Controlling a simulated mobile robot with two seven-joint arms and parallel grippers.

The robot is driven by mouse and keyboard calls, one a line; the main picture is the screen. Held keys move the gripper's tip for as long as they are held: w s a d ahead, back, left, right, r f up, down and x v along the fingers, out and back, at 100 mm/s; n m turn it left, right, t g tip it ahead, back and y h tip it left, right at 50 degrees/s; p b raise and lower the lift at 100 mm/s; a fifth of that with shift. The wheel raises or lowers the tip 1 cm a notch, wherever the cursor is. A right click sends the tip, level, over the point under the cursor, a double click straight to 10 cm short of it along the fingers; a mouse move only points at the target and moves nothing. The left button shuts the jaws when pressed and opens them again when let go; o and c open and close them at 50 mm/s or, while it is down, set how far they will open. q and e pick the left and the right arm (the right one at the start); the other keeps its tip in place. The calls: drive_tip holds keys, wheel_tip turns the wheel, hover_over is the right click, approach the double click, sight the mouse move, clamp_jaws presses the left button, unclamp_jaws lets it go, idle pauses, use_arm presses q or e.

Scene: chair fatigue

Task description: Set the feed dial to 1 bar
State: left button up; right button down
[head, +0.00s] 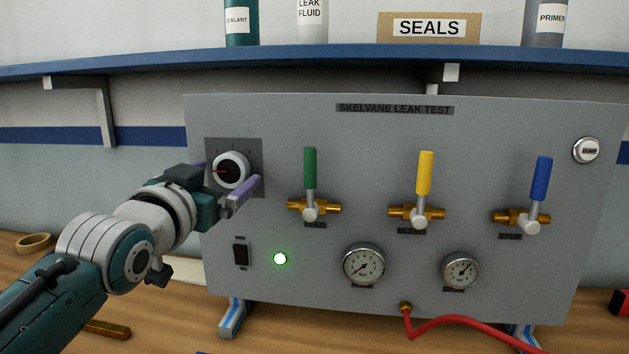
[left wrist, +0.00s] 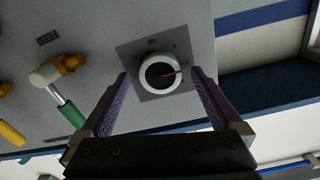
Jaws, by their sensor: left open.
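The feed dial (head: 231,169) is a white-rimmed round knob with a dark face on a grey square plate at the panel's upper left. Its red pointer points left in the head view. The dial also shows in the left wrist view (left wrist: 159,73). The scale marks are too small to read. My left gripper (head: 229,176) is open in front of the dial, with its purple fingers on either side of it. In the left wrist view both fingers (left wrist: 160,84) flank the dial with visible gaps. Whether they overlap the knob in depth, I cannot tell. My right gripper is not in view.
The grey panel carries green (head: 310,168), yellow (head: 425,173) and blue (head: 541,178) valve levers, all roughly upright. Below are two gauges (head: 364,264), a lit green lamp (head: 280,258) and a black switch (head: 241,254). A red hose (head: 465,320) leaves the bottom. A blue shelf (head: 330,58) runs above.

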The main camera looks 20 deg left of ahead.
use_arm(q)
drive_tip(key=v, duration=0.9)
drive_tip(key=shift+s, duration=0.1)
